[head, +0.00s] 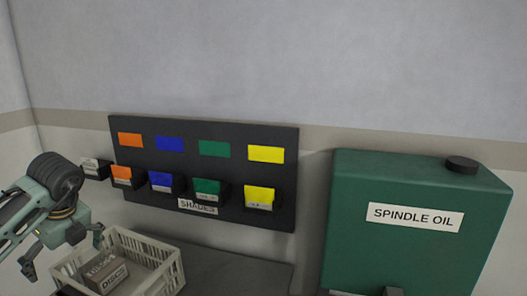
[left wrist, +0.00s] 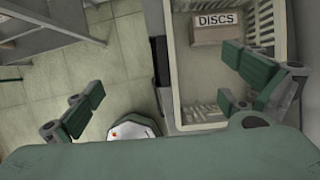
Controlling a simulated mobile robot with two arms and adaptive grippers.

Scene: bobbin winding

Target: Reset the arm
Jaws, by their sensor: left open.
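My left arm comes in from the left in the head view, and its gripper (head: 62,252) hangs beside the left side of a cream slatted crate. In the left wrist view my left gripper (left wrist: 172,90) has its two green-padded fingers spread wide with nothing between them. Its right finger shows over the crate (left wrist: 214,95) and its left finger over the tiled floor. The crate (head: 165,279) holds a brown box labelled DISCS (head: 107,272), which also shows in the wrist view (left wrist: 222,30). My right gripper is in neither view.
A dark SHADES board (head: 205,149) on the wall carries orange, blue, green and yellow cards above small bins. A green SPINDLE OIL tank (head: 415,235) stands at the right. The dark bench top (head: 235,270) between crate and tank looks clear.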

